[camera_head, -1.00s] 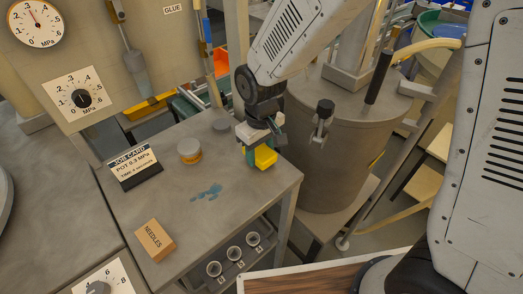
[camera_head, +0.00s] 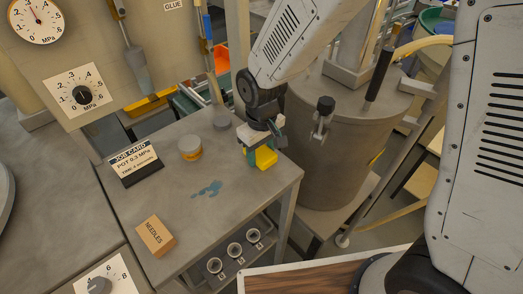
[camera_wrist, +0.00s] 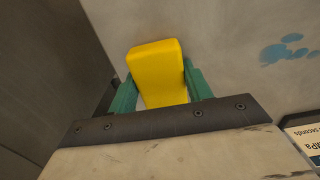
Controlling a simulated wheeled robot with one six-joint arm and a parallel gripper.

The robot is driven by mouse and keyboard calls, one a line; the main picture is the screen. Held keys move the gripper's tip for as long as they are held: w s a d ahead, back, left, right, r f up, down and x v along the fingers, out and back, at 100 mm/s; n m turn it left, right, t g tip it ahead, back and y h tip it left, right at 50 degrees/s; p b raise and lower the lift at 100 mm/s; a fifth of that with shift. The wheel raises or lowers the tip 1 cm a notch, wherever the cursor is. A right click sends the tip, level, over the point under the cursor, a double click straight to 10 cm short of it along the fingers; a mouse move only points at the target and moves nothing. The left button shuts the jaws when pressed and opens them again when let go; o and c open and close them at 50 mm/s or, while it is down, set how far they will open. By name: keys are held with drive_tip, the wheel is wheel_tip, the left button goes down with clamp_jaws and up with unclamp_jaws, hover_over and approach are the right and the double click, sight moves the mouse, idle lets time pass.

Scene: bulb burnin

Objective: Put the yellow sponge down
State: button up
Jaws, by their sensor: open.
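The yellow sponge (camera_head: 265,158) is at the right rear part of the grey table top (camera_head: 236,207), under my gripper (camera_head: 259,155). In the wrist view the sponge (camera_wrist: 158,72) sits between the two green fingers of my gripper (camera_wrist: 157,90). The jaws are open; a narrow gap shows beside the sponge near the left finger. The sponge appears to rest on the table, though its underside is hidden.
A blue stain (camera_head: 207,190) marks the table left of the sponge. A yellow-banded jar (camera_head: 190,148), a job card (camera_head: 136,164) and a needles box (camera_head: 155,236) stand there too. A large grey pot (camera_head: 335,150) is close on the right.

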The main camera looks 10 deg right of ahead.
sight(262, 152)
drive_tip(key=shift+o, duration=0.3)
wheel_tip(262, 152, up, 12)
drive_tip(key=shift+r, duration=0.15)
drive_tip(key=s+d+r+m, duration=0.3)
drive_tip(key=s+d+r, duration=0.1)
drive_tip(key=s+d, duration=0.5)
drive_tip(key=s+d+r+m+t, duration=0.1)
drive_tip(key=s+d+r+m, duration=0.2)
drive_tip(key=s+d, duration=0.7)
wheel_tip(262, 152, up, 3)
drive_tip(key=shift+s+d+f+m, duration=0.2)
drive_tip(key=shift+d+m, duration=0.2)
drive_tip(key=shift+d, duration=0.45)
drive_tip(key=shift+o, duration=0.4)
